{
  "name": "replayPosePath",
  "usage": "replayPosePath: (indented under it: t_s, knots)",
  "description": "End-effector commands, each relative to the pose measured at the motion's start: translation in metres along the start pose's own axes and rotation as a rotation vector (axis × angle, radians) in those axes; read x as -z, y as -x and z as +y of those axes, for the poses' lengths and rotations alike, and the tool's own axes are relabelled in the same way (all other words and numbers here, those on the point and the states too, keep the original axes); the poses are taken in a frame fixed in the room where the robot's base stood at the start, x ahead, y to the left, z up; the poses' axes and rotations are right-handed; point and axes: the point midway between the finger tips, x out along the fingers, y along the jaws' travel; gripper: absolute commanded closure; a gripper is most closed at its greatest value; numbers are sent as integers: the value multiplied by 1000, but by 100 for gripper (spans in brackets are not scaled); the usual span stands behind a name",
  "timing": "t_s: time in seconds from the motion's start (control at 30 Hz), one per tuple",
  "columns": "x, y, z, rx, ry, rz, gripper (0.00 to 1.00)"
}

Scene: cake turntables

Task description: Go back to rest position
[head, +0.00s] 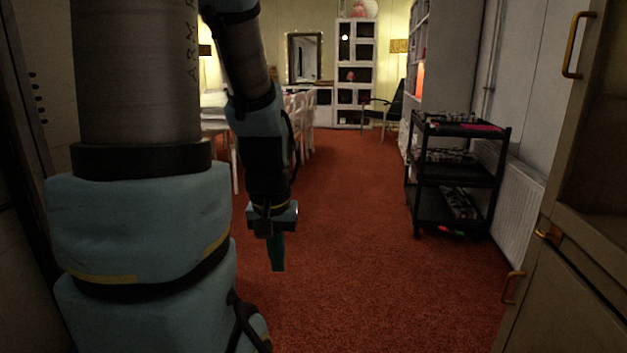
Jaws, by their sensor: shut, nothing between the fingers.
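My gripper (277,252) hangs at the end of my arm, left of the picture's middle in the head view. Its fingers point down and are shut with nothing between them. It is above the red carpet (345,230) and apart from all furniture. No cake turntable can be made out. My arm hides part of the left side of the room.
A black shelf cart (460,190) with several items stands at the right by a white radiator (520,215). A wooden cabinet (560,290) with brass handles is at the near right. White chairs (303,110) and a table stand behind my arm. The middle carpet is clear.

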Motion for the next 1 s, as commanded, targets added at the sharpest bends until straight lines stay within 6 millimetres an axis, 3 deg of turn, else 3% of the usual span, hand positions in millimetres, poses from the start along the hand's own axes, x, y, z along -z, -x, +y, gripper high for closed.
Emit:
replayPosePath:
  t_s: [0.03, 0.27, 0.7, 0.83, 1.0]
  knots:
    - [2, 17, 0, 0, -1, 0, 100]
    - [10, 65, 1, 0, -5, -1, 100]
    - [28, 192, 1, 0, -7, -1, 100]
    - [30, 211, 2, 0, -7, -1, 100]
    - [32, 219, 2, 0, -7, -1, 100]
